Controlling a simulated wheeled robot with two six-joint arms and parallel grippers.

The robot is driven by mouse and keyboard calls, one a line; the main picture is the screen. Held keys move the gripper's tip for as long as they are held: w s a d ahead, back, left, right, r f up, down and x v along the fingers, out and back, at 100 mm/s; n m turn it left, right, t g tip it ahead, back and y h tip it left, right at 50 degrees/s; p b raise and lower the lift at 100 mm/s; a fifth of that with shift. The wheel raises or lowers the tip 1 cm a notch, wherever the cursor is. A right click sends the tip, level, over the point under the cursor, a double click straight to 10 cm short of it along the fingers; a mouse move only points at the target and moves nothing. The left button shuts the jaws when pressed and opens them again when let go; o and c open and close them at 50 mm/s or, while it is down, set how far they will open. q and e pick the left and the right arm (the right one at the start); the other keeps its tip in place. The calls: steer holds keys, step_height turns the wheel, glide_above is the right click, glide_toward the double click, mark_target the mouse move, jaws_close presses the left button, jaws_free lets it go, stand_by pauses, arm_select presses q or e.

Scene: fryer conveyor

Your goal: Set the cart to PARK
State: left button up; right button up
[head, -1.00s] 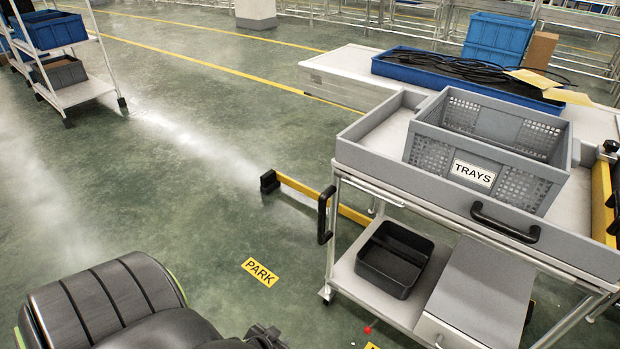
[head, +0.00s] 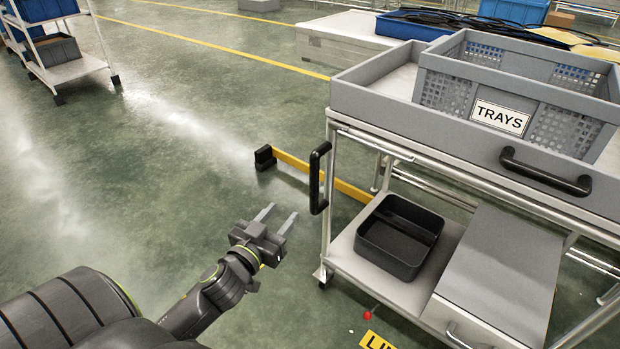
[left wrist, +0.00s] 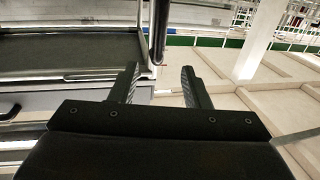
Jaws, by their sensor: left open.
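The cart (head: 345,92) stands at the right with a grey top tray and a lower shelf. A black upright handle (head: 319,178) is on its left side and another black handle (head: 545,172) on its front. A lever with a red knob (head: 367,315) sticks out low at its front left. A yellow floor label (head: 378,342) starting "LI" is cut off by the bottom edge. My left gripper (head: 283,210) is open and empty, left of the upright handle and apart from it. In the left wrist view its fingers (left wrist: 158,82) are spread. The PARK label is mostly hidden behind it.
A grey crate marked TRAYS (head: 500,117) sits on the cart, a black bin (head: 400,235) on its lower shelf. A yellow floor bar (head: 290,162) with a black end lies behind the handle. A white rack (head: 75,70) is far left. Open floor lies between.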

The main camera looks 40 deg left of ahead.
arm_select(q)
glide_toward(312, 177)
steer(key=w, duration=0.6)
steer(key=w+a, duration=0.1)
steer(key=w, duration=0.3)
steer(key=shift+b, duration=0.4)
steer(key=shift+w+a, duration=0.1)
steer(key=shift+w, duration=0.5)
arm_select(e)
steer(key=w+d+r+t, duration=0.1)
steer(key=w+r+t, duration=0.2)
steer(key=w+r, duration=0.1)
steer(key=shift+w+d+r+t+h, duration=0.2)
steer(key=shift+w+r+t+h, duration=0.1)
steer(key=shift+t+h, duration=0.1)
arm_select(q)
steer(key=shift+c, duration=0.3)
jaws_close()
